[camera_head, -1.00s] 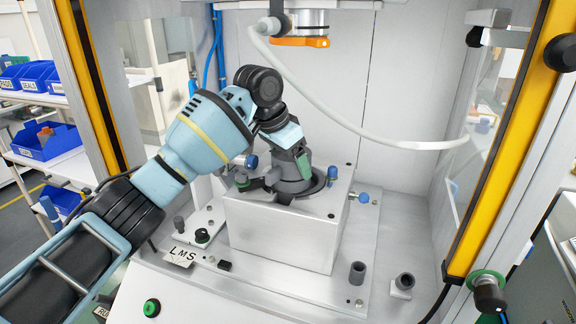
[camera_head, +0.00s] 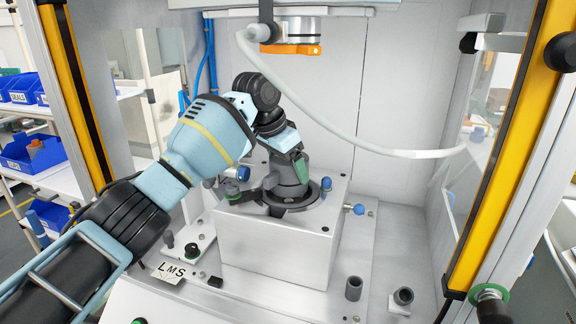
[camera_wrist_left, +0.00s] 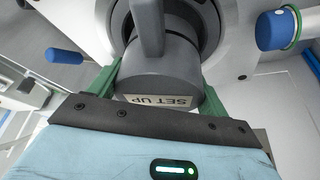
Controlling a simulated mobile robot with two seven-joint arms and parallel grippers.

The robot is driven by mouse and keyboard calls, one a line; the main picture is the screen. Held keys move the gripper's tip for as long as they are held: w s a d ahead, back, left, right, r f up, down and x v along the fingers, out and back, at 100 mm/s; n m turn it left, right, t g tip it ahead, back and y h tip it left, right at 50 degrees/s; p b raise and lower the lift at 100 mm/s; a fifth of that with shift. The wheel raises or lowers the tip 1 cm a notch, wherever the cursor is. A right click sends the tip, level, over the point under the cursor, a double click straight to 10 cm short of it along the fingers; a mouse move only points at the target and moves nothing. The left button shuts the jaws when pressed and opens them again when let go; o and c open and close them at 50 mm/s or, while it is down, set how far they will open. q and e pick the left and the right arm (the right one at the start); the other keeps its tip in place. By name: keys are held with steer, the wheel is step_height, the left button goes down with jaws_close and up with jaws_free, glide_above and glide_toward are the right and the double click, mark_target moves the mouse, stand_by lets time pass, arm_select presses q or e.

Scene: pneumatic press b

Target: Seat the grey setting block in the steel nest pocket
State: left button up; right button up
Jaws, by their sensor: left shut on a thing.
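The grey setting block (camera_head: 288,178) is a dark grey round piece with a handle bar. In the left wrist view it bears a "SET UP" label (camera_wrist_left: 158,101). My left gripper (camera_wrist_left: 160,88) is shut on it, with a green finger on each side. The block stands upright at the dark round opening on top of the steel nest (camera_head: 272,248). The pocket is mostly hidden by the block and gripper, so I cannot tell how deep the block sits. In the head view my left gripper (camera_head: 296,160) reaches in from the upper left.
A press head with an orange plate (camera_head: 290,48) hangs above the nest. Blue-knobbed pins (camera_head: 358,209) stick out around the nest. Yellow-black posts (camera_head: 500,150) frame the opening. The plate right of the nest holds small dark cups (camera_head: 354,288).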

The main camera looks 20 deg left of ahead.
mark_target(280, 160)
arm_select(q)
steer(key=shift+f+p, duration=0.3)
steer(key=shift+f, duration=1.35)
arm_select(e)
steer(key=shift+w+r, duration=0.4)
steer(key=shift+r, duration=0.1)
arm_select(q)
steer(key=o, duration=1.3)
steer(key=shift+f, duration=0.2)
steer(key=v, duration=0.7)
steer(key=shift+w+r+p, duration=0.1)
steer(key=shift+p, duration=0.2)
steer(key=shift+s+r, duration=0.2)
steer(key=shift+r, duration=0.2)
arm_select(e)
steer(key=shift+w+d+r, duration=0.15)
steer(key=shift+w+r, duration=0.05)
steer(key=shift+r, duration=0.2)
steer(key=shift+s, duration=0.1)
